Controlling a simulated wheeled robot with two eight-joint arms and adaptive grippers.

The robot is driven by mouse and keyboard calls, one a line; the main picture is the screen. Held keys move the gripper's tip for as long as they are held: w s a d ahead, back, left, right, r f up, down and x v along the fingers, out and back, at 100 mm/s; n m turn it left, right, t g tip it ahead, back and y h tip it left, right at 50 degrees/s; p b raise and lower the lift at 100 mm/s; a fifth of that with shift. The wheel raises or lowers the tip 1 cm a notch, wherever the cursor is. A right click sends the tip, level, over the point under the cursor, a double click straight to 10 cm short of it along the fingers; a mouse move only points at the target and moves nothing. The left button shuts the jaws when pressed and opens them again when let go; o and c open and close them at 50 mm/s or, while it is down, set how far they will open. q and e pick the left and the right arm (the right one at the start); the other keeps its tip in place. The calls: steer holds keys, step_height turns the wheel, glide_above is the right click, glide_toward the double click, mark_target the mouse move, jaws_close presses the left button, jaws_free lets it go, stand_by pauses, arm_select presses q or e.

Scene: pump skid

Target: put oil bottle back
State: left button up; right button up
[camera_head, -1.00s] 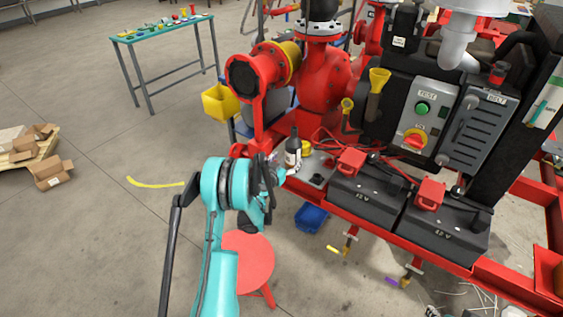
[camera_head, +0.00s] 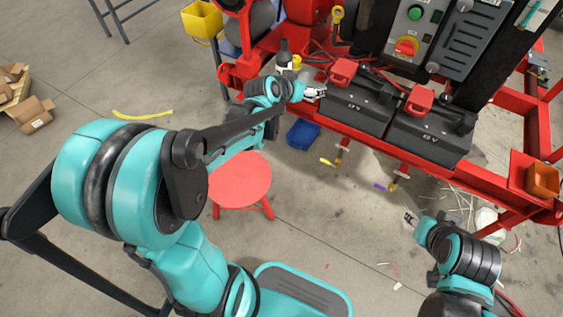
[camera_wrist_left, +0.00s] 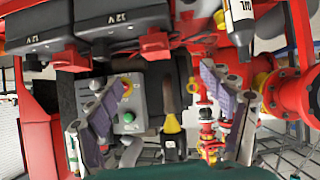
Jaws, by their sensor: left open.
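The oil bottle (camera_head: 284,53) is dark with a pale label and stands upright on the red skid, left of the batteries. My left gripper (camera_head: 318,92) is just right of and nearer than the bottle in the head view, by the front of the left battery. In the left wrist view the left gripper (camera_wrist_left: 172,105) has its fingers wide apart with nothing between them. The bottle (camera_wrist_left: 238,25) appears there upside down at the top right, outside the fingers and cut by the frame edge. My right gripper (camera_head: 410,217) is small, low at the right, away from the bottle.
Two black batteries (camera_head: 357,105) with red terminal covers sit on the skid beside the left gripper. A blue bin (camera_head: 303,133) and a red stool (camera_head: 240,181) stand below on the floor. The control box (camera_head: 414,28) rises behind the batteries. Debris lies on the right floor.

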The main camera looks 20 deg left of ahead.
arm_select(q)
steer(key=s+d+f+g+y, duration=0.1)
steer(key=s+d+g, duration=0.1)
steer(key=s, duration=1.1)
steer(key=s+d+f+g, duration=0.2)
steer(key=s, duration=1.2)
steer(key=shift+d+n+y, duration=0.35)
steer(key=shift+n+y, duration=0.05)
